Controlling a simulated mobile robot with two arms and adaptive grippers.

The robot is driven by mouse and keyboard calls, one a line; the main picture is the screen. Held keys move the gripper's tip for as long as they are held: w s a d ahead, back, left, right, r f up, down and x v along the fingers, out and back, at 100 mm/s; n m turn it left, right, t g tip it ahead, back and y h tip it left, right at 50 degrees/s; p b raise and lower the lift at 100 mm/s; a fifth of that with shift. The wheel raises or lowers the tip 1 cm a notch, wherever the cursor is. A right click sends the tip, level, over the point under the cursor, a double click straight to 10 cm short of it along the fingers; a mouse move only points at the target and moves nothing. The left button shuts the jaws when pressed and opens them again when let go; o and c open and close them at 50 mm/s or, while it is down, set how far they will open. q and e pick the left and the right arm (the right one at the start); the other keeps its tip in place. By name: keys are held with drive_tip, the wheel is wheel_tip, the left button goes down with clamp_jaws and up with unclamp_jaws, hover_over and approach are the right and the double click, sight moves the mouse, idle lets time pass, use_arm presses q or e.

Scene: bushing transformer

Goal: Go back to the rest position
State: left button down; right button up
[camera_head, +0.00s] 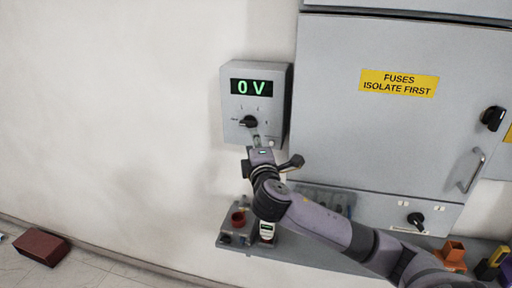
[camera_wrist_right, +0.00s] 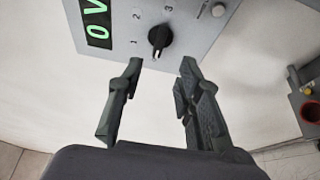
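My right gripper (camera_head: 254,142) is just below the black rotary knob (camera_head: 249,121) of a grey wall box (camera_head: 284,100) whose display (camera_head: 251,87) reads "0 V" in green. In the right wrist view the right gripper (camera_wrist_right: 158,72) has its two fingers apart with nothing between them. The knob (camera_wrist_right: 160,37) shows ahead of the fingertips, apart from them, with numbers 1, 2 and 3 around it. My left gripper is in neither view.
A large grey cabinet (camera_head: 330,110) with a yellow fuse label (camera_head: 399,83) stands to the right. Below it a grey shelf (camera_head: 290,245) holds a red round part (camera_head: 238,219), a small white meter (camera_head: 267,231) and orange blocks (camera_head: 453,251). A dark red block (camera_head: 41,247) lies on the floor at left.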

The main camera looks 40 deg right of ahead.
drive_tip(key=shift+v, duration=0.85)
drive_tip(key=shift+f, duration=0.1)
